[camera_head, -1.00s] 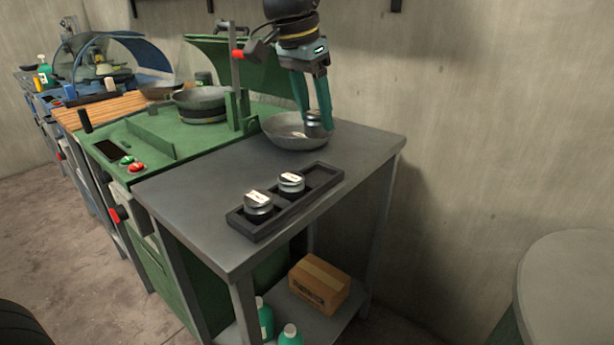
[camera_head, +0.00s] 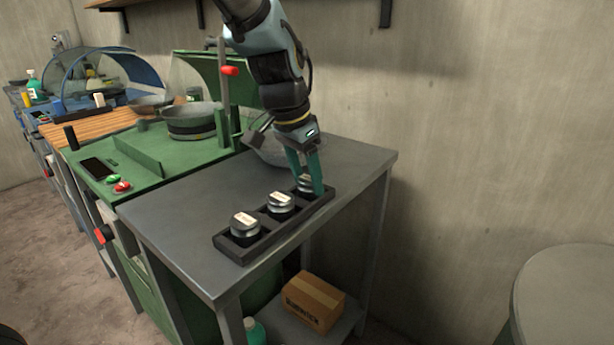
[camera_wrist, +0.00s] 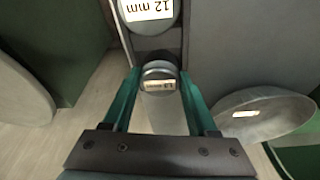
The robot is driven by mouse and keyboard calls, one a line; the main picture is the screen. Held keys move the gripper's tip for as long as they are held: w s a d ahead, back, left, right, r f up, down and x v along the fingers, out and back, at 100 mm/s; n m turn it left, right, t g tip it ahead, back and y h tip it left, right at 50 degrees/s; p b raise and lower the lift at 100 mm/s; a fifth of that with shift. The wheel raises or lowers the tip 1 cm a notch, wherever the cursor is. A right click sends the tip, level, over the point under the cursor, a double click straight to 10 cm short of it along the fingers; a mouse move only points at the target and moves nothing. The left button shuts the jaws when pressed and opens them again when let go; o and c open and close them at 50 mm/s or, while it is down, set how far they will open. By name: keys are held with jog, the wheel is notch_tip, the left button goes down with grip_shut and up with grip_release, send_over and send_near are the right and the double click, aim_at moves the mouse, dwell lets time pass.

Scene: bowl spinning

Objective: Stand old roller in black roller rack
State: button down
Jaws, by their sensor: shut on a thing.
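The black roller rack (camera_head: 265,246) lies near the right part of the grey table. Two silver rollers with white labels stand in it, one at the near end (camera_head: 245,225) and one in the middle (camera_head: 281,203). My gripper (camera_head: 311,188) is shut on a third silver roller (camera_head: 303,182) at the rack's far compartment. This roller is upright and partly hidden by the fingers; whether it rests on the rack floor I cannot tell. In the wrist view the held roller (camera_wrist: 160,82) sits between the green fingers, beside a roller labelled 12 mm (camera_wrist: 150,12).
A grey metal bowl (camera_head: 262,150) sits behind the rack, partly hidden by my arm. A green machine (camera_head: 125,165) stands to the left with a pan (camera_head: 190,122) on it. A cardboard box (camera_head: 312,300) is on the shelf below. The table's front left is clear.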

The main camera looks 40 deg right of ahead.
jog(key=shift+r, duration=0.1)
jog(key=shift+c, duration=1)
grip_release()
jog(key=v, duration=1.2)
jog(key=shift+a, duration=0.15)
